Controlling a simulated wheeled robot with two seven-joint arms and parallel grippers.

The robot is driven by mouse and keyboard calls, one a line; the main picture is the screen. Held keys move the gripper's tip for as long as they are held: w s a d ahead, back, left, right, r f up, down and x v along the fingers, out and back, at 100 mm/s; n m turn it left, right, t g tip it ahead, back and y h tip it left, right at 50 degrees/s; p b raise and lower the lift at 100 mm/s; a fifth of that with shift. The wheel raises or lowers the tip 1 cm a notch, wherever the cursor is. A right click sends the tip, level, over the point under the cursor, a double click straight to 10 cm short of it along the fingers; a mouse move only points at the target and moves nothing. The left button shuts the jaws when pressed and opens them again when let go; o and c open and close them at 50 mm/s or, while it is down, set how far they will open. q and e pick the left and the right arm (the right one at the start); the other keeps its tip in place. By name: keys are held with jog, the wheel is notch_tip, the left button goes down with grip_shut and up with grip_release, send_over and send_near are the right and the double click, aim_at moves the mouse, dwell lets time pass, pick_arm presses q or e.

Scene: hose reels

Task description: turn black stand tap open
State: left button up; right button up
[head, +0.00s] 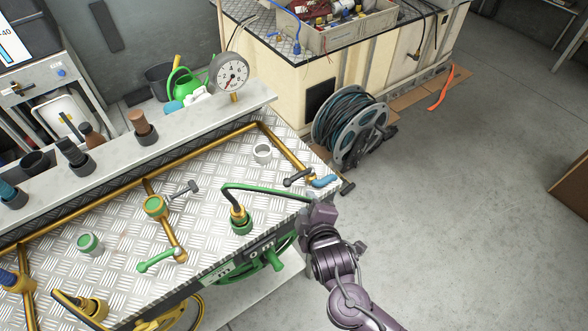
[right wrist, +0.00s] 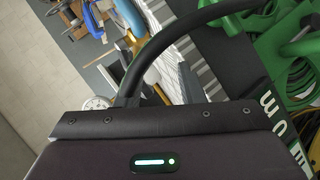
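Two dark-handled taps show in the head view. A black lever tap (head: 297,178) sits on the brass pipe at the right end of the checker-plate bench, beside a blue lever (head: 324,181). A dark grey T-handle (head: 186,191) stands by the brass pipe mid-bench. I cannot tell which is the stand tap. My right gripper (head: 319,213) is at the bench's right front corner, close below the black lever and apart from it. Its fingers are not clear, and the right wrist view shows mostly its housing. My left gripper is not in view.
A hose reel (head: 350,130) stands behind.

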aim_at(294, 176)
jog(key=n+t, duration=0.1)
jog(key=n, duration=0.1)
jog(key=a+r+n+t, duration=0.1)
jog(key=w+a+r+n+t+y, duration=0.1)
jog(key=n, duration=0.1)
jog(key=shift+w+r+n+p, duration=0.1)
jog(key=shift+r+n+p, duration=0.2)
jog(key=shift+p, duration=0.1)
jog(key=p+x, duration=0.1)
jog(key=x, duration=0.5)
jog(key=shift+w+a+f, duration=0.2)
jog(key=shift+w+f, duration=0.05)
jog(key=shift+c, duration=0.4)
grip_shut()
